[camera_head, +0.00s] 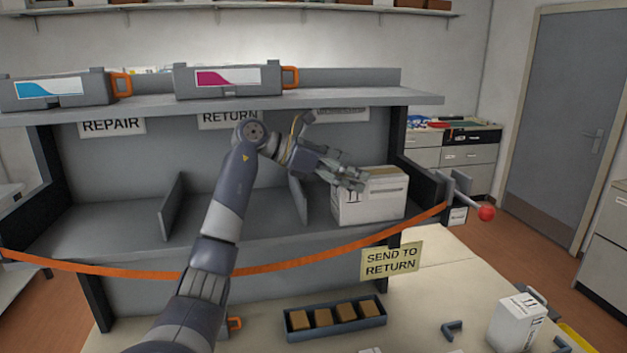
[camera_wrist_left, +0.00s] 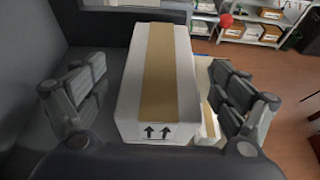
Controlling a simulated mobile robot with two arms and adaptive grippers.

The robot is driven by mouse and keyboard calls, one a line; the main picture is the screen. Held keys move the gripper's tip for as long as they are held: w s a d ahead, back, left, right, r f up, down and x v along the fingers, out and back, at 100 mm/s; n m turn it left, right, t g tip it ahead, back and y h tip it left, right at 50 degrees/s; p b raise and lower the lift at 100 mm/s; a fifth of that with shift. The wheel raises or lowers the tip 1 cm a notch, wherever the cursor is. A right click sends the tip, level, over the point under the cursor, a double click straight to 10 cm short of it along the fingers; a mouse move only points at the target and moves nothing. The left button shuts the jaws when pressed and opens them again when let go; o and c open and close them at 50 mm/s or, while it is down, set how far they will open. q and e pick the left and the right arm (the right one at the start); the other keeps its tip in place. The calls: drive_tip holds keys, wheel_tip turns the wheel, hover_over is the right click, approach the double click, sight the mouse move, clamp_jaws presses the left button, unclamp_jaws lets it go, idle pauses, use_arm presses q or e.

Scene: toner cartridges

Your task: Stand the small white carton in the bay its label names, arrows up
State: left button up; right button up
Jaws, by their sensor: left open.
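A white carton (camera_head: 368,205) with a brown tape strip stands in the right-hand bay, its two arrows pointing up on one side. It also shows in the left wrist view (camera_wrist_left: 160,80), with the arrows on its near end. My left gripper (camera_head: 345,176) is open at its upper left; in the left wrist view its fingers (camera_wrist_left: 155,100) are spread on either side of the carton, with a gap at the left. Another white carton (camera_head: 515,325) stands on the table at the right. The bay labels read REPAIR (camera_head: 112,126) and RETURN (camera_head: 229,119); the right one (camera_head: 342,114) is unreadable.
An orange strap (camera_head: 290,264) crosses the shelf front, near a red-tipped lever (camera_head: 486,212). A sign (camera_head: 391,261) reads SEND TO RETURN. Grey dividers (camera_head: 298,200) separate the bays. A tray (camera_head: 336,329) of brown blocks sits on the table. Two cartridges lie on the upper shelf (camera_head: 345,96).

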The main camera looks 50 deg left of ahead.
use_arm(q)
drive_tip(key=s+a+b, duration=0.5)
drive_tip(key=s+b, duration=0.1)
drive_tip(key=s, duration=0.4)
drive_tip(key=shift+s+a, duration=0.3)
drive_tip(key=shift+s, duration=0.1)
